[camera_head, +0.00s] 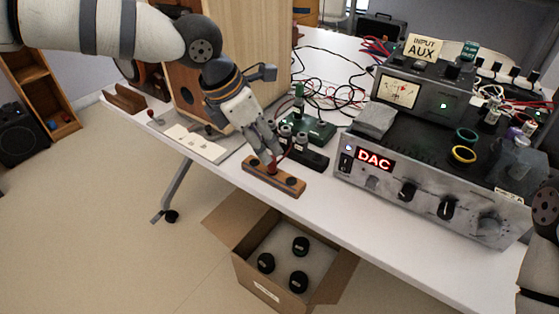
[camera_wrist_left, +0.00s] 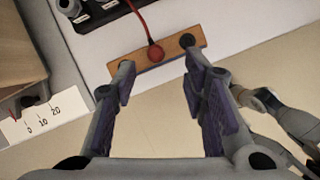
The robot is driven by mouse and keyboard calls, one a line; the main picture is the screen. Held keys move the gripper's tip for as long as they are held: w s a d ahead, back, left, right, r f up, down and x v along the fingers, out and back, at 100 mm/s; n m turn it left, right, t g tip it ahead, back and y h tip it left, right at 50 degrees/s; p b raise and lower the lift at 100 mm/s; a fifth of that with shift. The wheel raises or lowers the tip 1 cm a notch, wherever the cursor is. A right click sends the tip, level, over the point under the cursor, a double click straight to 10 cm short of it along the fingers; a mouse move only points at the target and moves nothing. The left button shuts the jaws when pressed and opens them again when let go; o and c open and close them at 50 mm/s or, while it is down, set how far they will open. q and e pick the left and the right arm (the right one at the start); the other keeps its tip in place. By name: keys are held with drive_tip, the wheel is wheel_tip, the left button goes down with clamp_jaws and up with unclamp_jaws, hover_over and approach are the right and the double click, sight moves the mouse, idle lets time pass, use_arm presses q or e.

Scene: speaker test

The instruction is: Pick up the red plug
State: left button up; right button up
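The red plug (camera_head: 272,168) stands in the middle of a small wooden block (camera_head: 289,184) at the front edge of the white table. In the left wrist view the plug (camera_wrist_left: 155,53) has a red cable running up from it, and the block (camera_wrist_left: 172,58) has a dark round socket on each side of it. My left gripper (camera_head: 271,148) is just above the plug. In the left wrist view its fingers (camera_wrist_left: 158,76) are spread wide, with the plug ahead between them and nothing held. My right gripper is out of view; only part of my right arm shows at the right edge.
The DAC amplifier (camera_head: 430,185) fills the table's right side, with a metered box (camera_head: 415,92) on it. A small green board (camera_head: 311,127) and loose cables lie behind the block. A wooden speaker cabinet (camera_head: 240,50) stands at left. An open cardboard box (camera_head: 245,268) sits below on the floor.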

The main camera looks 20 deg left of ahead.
sight(272, 157)
use_arm(q)
drive_tip(key=x, duration=0.7)
drive_tip(key=shift+w+a+f+b, duration=0.2)
drive_tip(key=shift+b, duration=0.15)
drive_tip(key=shift+r, duration=0.15)
drive_tip(key=shift+c, duration=0.4)
clamp_jaws()
